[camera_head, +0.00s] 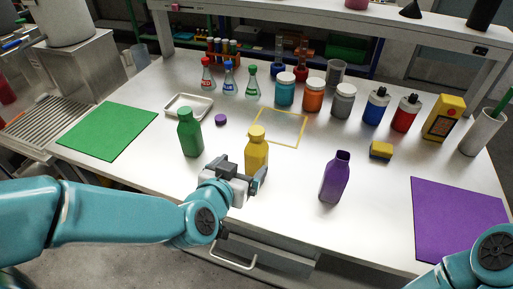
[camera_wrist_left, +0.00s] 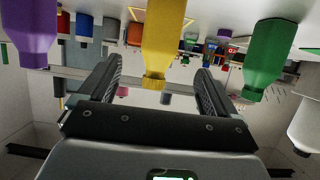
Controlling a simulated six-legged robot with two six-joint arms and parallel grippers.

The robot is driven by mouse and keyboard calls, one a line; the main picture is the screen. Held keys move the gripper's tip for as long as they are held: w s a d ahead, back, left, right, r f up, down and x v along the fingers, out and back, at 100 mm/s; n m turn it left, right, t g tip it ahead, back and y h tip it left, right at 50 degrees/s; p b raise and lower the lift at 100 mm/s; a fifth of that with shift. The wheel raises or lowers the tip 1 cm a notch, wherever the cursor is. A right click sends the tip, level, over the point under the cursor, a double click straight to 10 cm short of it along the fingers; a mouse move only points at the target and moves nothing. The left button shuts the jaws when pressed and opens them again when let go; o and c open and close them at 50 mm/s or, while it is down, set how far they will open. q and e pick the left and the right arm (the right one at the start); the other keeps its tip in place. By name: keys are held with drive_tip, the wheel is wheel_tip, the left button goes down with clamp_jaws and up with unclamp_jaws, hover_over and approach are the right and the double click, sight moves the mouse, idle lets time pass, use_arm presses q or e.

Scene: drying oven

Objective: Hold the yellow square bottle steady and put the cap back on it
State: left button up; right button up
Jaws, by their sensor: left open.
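The yellow square bottle (camera_head: 257,152) stands upright on the white table, with a yellow ribbed top like a cap on its neck. My left gripper (camera_head: 244,174) is open in front of it, low near the table. In the left wrist view, which is upside down, the yellow bottle (camera_wrist_left: 160,42) shows between the two spread fingers; I cannot tell whether they touch it. A purple square bottle (camera_head: 335,178) stands to the right with an open neck. A small purple cap (camera_head: 221,119) lies behind the yellow bottle. My right gripper is out of view.
A green capped bottle (camera_head: 190,133) stands left of the gripper. A metal tray (camera_head: 189,107), yellow outlined square (camera_head: 300,131), green mat (camera_head: 109,131), purple mat (camera_head: 459,220) and sponge (camera_head: 381,150) are around. Flasks and jars line the back.

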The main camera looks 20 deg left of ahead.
sight(252, 155)
use_arm(q)
drive_tip(key=x, duration=0.4)
drive_tip(key=shift+w+f, duration=0.1)
drive_tip(key=shift+w, duration=0.15)
drive_tip(key=shift+w+f, duration=0.1)
drive_tip(key=shift+w, duration=0.3)
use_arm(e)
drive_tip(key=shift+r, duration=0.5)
use_arm(q)
drive_tip(key=x, duration=0.5)
drive_tip(key=shift+w+f, duration=0.1)
drive_tip(key=shift+w, duration=0.05)
drive_tip(key=c, duration=1.1)
drive_tip(key=shift+c, duration=0.2)
